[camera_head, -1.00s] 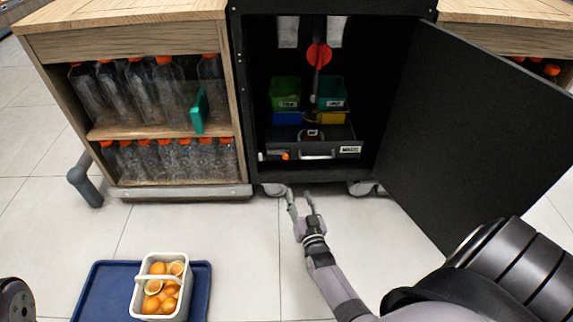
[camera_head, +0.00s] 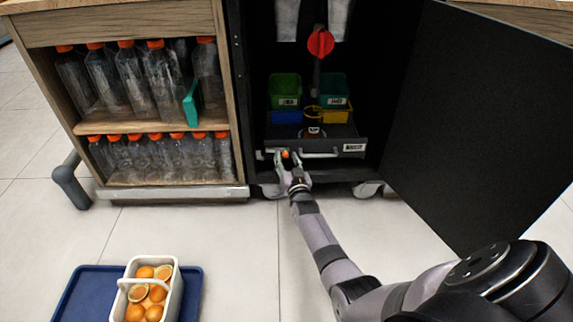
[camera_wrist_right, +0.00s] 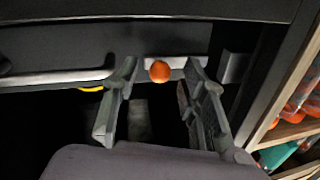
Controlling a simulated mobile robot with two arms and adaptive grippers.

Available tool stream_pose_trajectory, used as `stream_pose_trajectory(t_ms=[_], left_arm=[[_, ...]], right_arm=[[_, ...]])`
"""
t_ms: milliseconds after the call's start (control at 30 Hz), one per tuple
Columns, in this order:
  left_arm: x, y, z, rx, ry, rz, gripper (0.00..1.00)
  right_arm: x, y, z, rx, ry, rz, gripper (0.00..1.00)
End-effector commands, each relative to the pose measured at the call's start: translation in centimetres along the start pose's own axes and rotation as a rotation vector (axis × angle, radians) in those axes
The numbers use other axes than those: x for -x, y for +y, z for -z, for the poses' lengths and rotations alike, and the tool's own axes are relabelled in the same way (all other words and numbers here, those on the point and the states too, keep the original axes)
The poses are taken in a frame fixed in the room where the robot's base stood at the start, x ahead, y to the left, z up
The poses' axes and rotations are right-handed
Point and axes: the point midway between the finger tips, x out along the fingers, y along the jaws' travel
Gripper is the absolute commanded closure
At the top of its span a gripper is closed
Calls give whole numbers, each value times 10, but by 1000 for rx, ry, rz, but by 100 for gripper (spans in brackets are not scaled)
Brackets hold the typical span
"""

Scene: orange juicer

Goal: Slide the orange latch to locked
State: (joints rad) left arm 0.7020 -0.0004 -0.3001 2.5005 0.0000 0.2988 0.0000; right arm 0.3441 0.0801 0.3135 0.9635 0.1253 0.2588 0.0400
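The orange latch knob (camera_head: 286,154) sits on the front of the dark drawer (camera_head: 345,149), at its left end, inside the open black cabinet. In the right wrist view the round orange knob (camera_wrist_right: 160,71) stands on a pale latch bar (camera_wrist_right: 190,63), between my two finger tips. My right gripper (camera_head: 289,164) is at the drawer front with its fingers apart on either side of the knob. In the wrist view the right gripper (camera_wrist_right: 160,82) is open, with a gap showing on both sides of the knob. My left gripper is not in view.
The drawer's bar handle (camera_head: 320,155) is just right of the latch. The black cabinet door (camera_head: 470,110) stands open at right. A bottle shelf (camera_head: 150,127) is at left. A white basket of oranges (camera_head: 148,290) sits on a blue mat (camera_head: 80,298).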

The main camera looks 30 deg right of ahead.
Motion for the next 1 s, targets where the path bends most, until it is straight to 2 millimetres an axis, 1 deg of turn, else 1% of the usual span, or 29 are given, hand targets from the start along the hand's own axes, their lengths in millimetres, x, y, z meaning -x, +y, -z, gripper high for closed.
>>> stream_pose_trajectory(t_ms=[33, 100, 400, 900, 1000], left_arm=[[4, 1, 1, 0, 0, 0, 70], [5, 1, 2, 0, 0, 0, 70], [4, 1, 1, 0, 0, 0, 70], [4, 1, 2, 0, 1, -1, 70], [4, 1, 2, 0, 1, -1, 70]], right_arm=[[-4, 0, -1, 0, 1, 0, 61], [-6, 0, 0, 1, 0, 0, 61], [-7, 0, 1, 1, -1, 0, 61], [-7, 0, 1, 1, 0, 0, 95], [-7, 0, 1, 1, 0, 0, 100]])
